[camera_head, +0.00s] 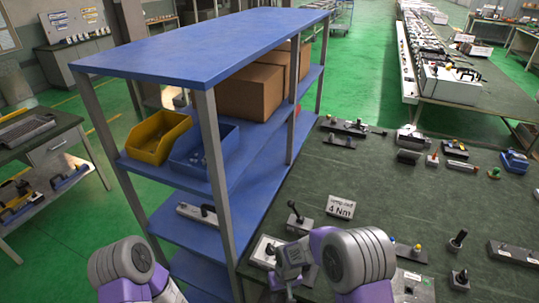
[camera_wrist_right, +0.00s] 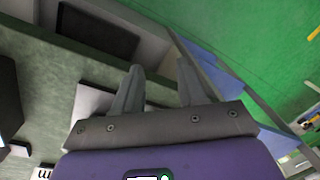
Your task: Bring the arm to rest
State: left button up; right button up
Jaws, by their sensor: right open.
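My right gripper (camera_head: 284,282) is at the lower middle of the head view, low over the left edge of the green worktable (camera_head: 390,190). In the right wrist view its two grey fingers (camera_wrist_right: 161,72) stand apart with nothing between them. Its forearm comes in from the bottom right. My left arm shows at the bottom left of the head view, in front of the shelf; its gripper is out of the picture.
The blue shelf rack (camera_head: 215,50) stands close to the left, holding a yellow bin (camera_head: 155,138), a blue bin (camera_head: 205,150) and cardboard boxes (camera_head: 250,92).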

jog(key=s+d+f+m+t+y+b, duration=0.1)
jog(key=s+d+f+m+y+b, duration=0.2)
jog(key=s+f, duration=1.2)
jog(key=s+d+m+b, duration=0.2)
jog(key=d+m, duration=0.1)
